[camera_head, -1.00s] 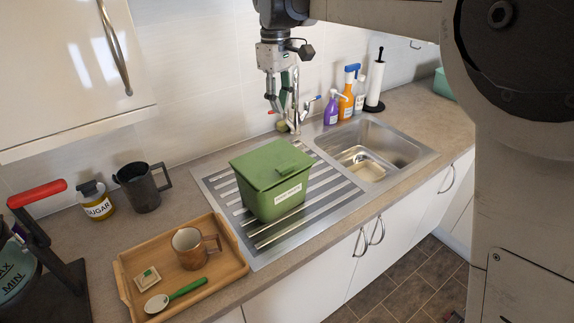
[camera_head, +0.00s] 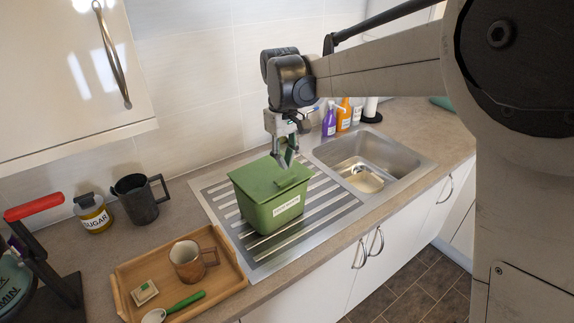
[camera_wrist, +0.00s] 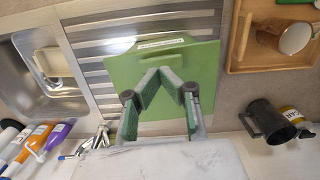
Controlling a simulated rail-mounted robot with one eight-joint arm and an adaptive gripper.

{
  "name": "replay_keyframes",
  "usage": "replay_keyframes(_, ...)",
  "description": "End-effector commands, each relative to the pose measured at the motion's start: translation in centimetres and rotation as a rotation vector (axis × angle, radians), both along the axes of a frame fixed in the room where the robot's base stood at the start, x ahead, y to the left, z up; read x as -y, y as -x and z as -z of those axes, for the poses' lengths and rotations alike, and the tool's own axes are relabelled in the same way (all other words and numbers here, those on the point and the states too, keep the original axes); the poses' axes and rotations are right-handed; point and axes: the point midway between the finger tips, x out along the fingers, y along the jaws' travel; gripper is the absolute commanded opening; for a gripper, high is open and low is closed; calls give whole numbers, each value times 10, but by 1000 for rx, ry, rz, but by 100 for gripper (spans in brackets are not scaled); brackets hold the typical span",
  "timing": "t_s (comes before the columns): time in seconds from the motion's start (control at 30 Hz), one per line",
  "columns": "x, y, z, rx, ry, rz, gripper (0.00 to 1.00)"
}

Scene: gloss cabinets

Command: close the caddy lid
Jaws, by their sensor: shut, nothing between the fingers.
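The green caddy (camera_head: 272,207) stands upright on the ribbed drainer. Its green lid (camera_head: 262,180) appears to lie down over the rim; whether it is pressed fully home cannot be told. In the wrist view the lid (camera_wrist: 200,68) is seen from above, with its raised tab and part of the caddy's white label beyond. My gripper (camera_head: 285,164) is over the lid near the tab, fingers pointing down. In the wrist view my gripper (camera_wrist: 166,73) has its fingertips together with nothing between them. Whether they touch the lid cannot be told.
The steel sink (camera_head: 395,150) is right of the caddy, with a purple bottle (camera_head: 329,120) and an orange bottle (camera_head: 344,115) behind. At left are a wooden tray (camera_head: 232,267) with a brown mug (camera_head: 187,262), a dark mug (camera_head: 140,198) and a sugar jar (camera_head: 93,213).

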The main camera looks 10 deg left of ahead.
Motion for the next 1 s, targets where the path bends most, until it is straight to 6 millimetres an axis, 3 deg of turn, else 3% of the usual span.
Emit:
replay_keyframes(0.23, 1, 1, 24, -1, 1, 0, 0)
replay_keyframes(0.73, 2, 1, 30, 1, -2, 0, 0)
replay_keyframes(1.0, 5, 4, 51, 46, -52, 0, 0)
